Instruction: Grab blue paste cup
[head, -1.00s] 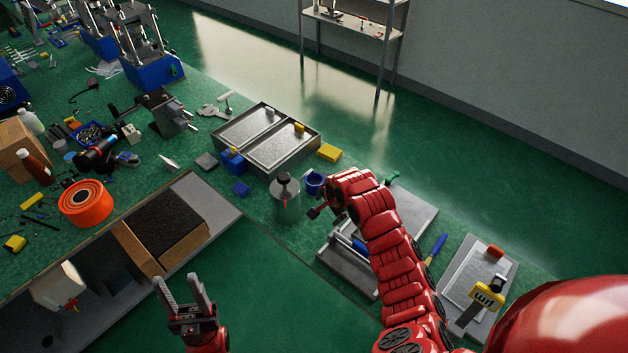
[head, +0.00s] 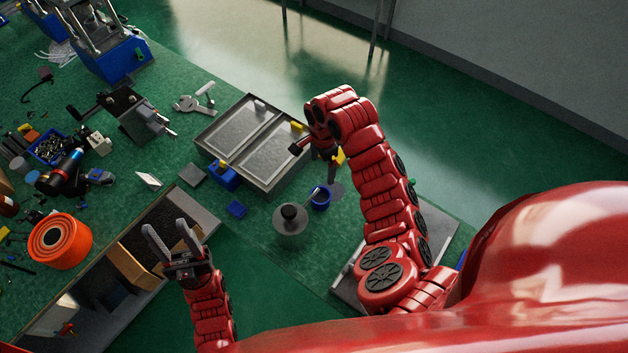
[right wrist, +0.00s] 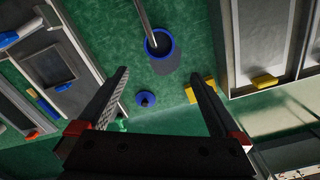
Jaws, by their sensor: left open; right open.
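My left gripper (head: 166,230) is open and empty, over the bench's front edge, well left of the cup.
A two-part metal tray (head: 208,140) stands behind the cup, with a blue block (head: 237,209) nearby. In the right wrist view, a small blue disc (right wrist: 146,99) and a yellow block (right wrist: 200,90) lie near the cup. An orange spool (head: 60,241) stands far left.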

